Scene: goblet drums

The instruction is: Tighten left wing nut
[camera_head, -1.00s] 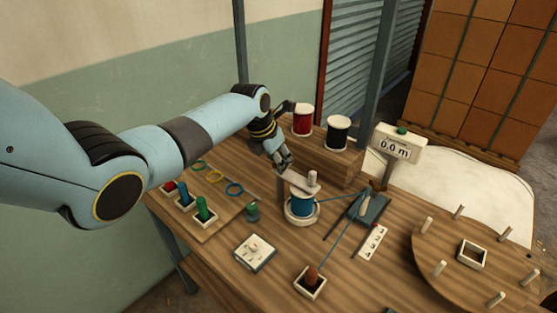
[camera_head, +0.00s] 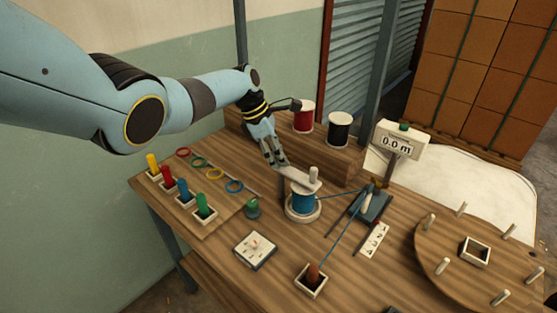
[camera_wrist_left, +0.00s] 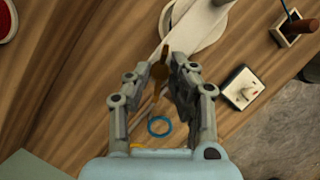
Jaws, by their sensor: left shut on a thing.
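The blue spool (camera_head: 302,203) stands on the table under a flat pale bar (camera_head: 301,178) with a pale upright knob (camera_head: 314,173) near its right end. My left gripper (camera_head: 276,163) is at the bar's left end, pointing down. In the left wrist view a small brown, brass-like piece, apparently the left wing nut (camera_wrist_left: 159,74), sits between the fingers at the end of the pale bar (camera_wrist_left: 184,30). The fingers are shut on it. In the head view the fingers hide this piece. My right gripper is not in view.
Red (camera_head: 304,116) and black (camera_head: 339,128) spools stand on a wooden block behind. A blue strand runs from the blue spool to a dark guide (camera_head: 371,207). A white switch box (camera_head: 255,250) is in front; coloured pegs and rings lie at left. A round pegged board (camera_head: 440,240) is at right.

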